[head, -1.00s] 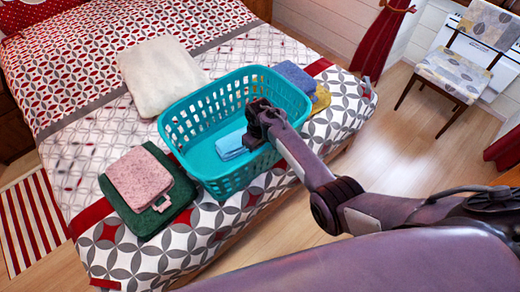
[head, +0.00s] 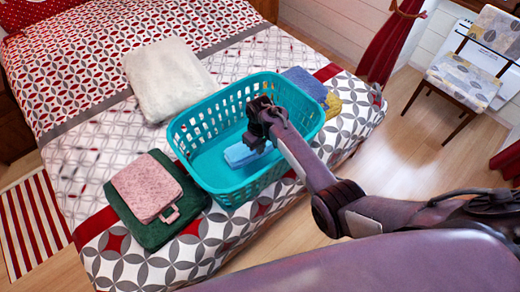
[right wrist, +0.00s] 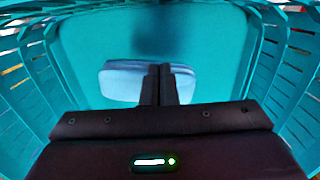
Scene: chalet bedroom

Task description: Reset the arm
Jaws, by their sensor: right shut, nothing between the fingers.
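My right arm reaches in from the right in the head view. My right gripper (head: 257,140) is over the teal laundry basket (head: 184,153), pointing down into it. In the right wrist view its two fingers (right wrist: 167,72) are together with nothing between them. A folded light blue cloth (head: 239,154) lies on the basket floor; in the right wrist view the cloth (right wrist: 120,82) shows behind and left of the fingertips. I cannot tell whether the fingers touch it. My left gripper is not in view.
The basket stands on a patterned bed (head: 80,150). A cream folded blanket (head: 167,78) lies behind it, and pink (head: 146,188) and green (head: 150,232) folded towels lie to its left. Blue (head: 305,82) and yellow (head: 333,105) cloths lie to its right. A chair (head: 463,78) stands at the upper right.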

